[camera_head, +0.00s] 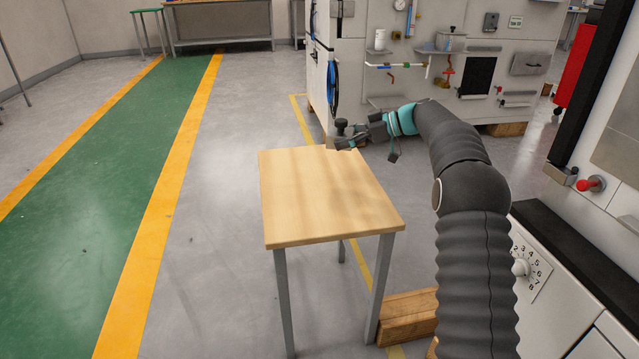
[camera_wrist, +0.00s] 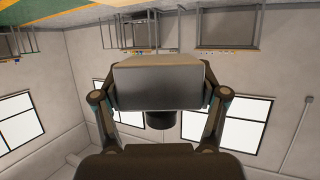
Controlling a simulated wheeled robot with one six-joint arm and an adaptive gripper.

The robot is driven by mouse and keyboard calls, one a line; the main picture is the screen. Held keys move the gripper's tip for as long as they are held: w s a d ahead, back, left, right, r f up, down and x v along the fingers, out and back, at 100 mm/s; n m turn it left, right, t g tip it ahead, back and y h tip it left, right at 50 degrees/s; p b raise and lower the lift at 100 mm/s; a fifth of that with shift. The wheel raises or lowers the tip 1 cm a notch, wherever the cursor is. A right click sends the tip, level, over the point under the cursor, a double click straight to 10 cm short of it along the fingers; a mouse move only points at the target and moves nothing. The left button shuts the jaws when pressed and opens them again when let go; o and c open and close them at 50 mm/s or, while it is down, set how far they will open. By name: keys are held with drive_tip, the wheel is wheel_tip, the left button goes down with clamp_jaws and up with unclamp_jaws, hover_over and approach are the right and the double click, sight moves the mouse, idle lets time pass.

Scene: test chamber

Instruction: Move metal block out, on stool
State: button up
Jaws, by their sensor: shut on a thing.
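The wooden-topped stool (camera_head: 320,205) stands upright in the middle of the head view, its top bare in front. My gripper (camera_head: 352,140) is at the far edge of the stool top, reached from the right. In the wrist view, which is upside down, my gripper's two fingers (camera_wrist: 160,97) are shut on the sides of the grey metal block (camera_wrist: 160,82). A black knob (camera_wrist: 160,120) sticks out from the block. In the head view the black knob (camera_head: 341,124) points up, and the block is small and mostly hidden. I cannot tell whether it touches the stool top.
A wooden beam (camera_head: 408,315) lies on the floor right of the stool. A white machine with a numbered dial (camera_head: 520,267) stands at the right. A grey panel unit (camera_head: 480,65) stands behind. The floor left of the stool is clear, with a green lane (camera_head: 90,150).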

sight(342, 179)
wheel_tip(342, 179, down, 11)
drive_tip(key=b, duration=0.3)
drive_tip(key=shift+w+r, duration=0.1)
idle(0.4)
drive_tip(key=o, duration=1.7)
drive_tip(key=shift+f, duration=0.2)
drive_tip(key=shift+r, duration=0.1)
